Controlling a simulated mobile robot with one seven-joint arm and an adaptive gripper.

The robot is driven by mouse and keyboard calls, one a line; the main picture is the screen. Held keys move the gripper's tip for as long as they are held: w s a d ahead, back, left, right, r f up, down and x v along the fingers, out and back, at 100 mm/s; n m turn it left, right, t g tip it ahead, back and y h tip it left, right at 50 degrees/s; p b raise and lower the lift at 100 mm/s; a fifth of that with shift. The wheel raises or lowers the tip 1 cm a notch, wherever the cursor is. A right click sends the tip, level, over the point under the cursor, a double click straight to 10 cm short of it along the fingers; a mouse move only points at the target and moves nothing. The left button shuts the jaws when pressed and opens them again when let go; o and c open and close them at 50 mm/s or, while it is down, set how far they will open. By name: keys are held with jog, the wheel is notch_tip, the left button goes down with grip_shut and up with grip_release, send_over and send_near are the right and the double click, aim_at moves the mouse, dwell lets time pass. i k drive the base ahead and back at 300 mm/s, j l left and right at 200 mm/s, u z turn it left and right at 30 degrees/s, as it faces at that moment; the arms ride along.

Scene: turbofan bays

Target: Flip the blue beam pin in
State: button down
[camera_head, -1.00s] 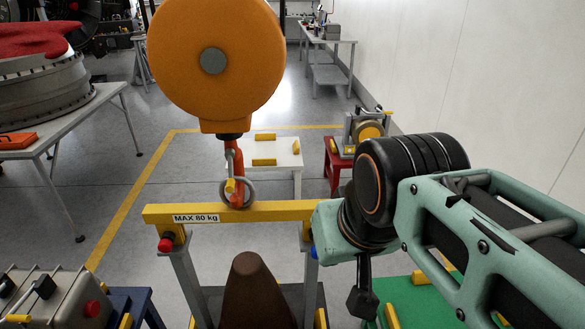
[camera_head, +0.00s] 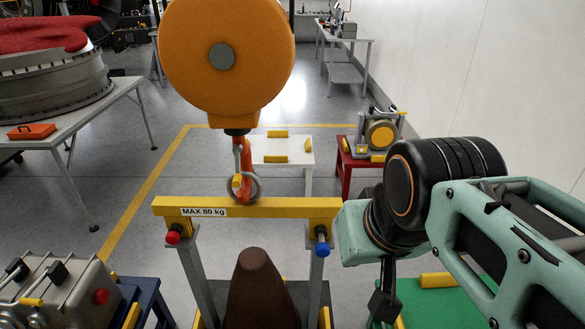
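The yellow lifting beam (camera_head: 275,208), labelled "MAX 80 kg", hangs level from an orange hook (camera_head: 240,180). The blue beam pin (camera_head: 322,248) shows at the beam's right end, just below it, against the top of a grey leg. I cannot tell exactly how the pin is seated. A red pin (camera_head: 173,236) sits at the left end. My green and black arm reaches in from the right. Its dark end, my gripper (camera_head: 384,306), hangs pointing down, right of and lower than the blue pin, apart from it in the picture. Its fingers are not clear.
An orange round hoist body (camera_head: 224,55) hangs above the beam. A brown cone (camera_head: 261,290) stands between the grey legs. A grey box with levers (camera_head: 60,290) is at lower left, and a green surface (camera_head: 435,300) at lower right.

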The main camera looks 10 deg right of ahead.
aim_at(323, 250)
jog(key=k+l+u, duration=0.15)
jog(key=l+u, duration=0.65)
jog(key=l, duration=0.25)
jog(key=k+l+z, duration=0.2)
jog(key=z, duration=0.15)
jog(key=k+j+u, duration=0.35)
jog(key=i+l+z, duration=0.35)
